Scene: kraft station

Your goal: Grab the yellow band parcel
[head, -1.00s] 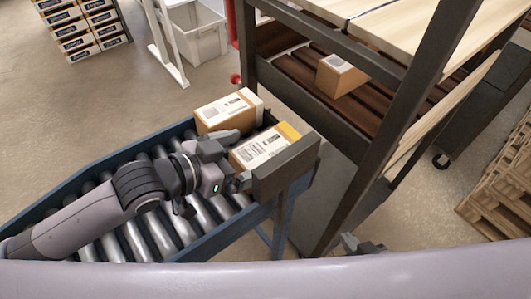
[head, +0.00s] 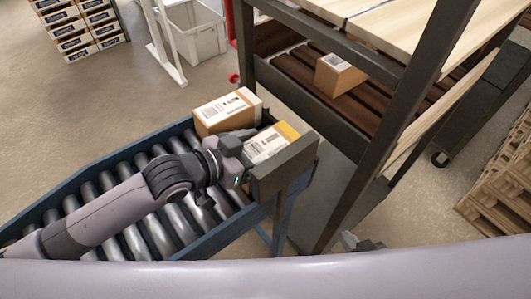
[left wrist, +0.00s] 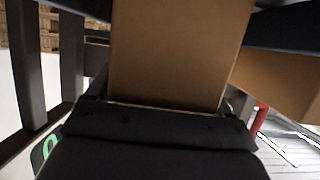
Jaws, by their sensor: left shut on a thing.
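The yellow band parcel (head: 270,144) is a brown box with a white label and a yellow strip, at the end of the roller conveyor by the dark end stop. My left gripper (head: 246,156) is shut on it, and the arm hides part of the box. In the left wrist view the parcel (left wrist: 178,50) is a plain brown face directly in front of the gripper (left wrist: 165,105). Only a small piece of my right gripper (head: 360,243) shows at the bottom of the head view; its fingers are too hidden to read.
A second brown parcel (head: 228,112) stands close behind on the conveyor (head: 155,235). The dark end stop (head: 285,165) closes the conveyor's end. A shelf rack (head: 345,150) stands to the right with another box (head: 338,75) on its lower shelf.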

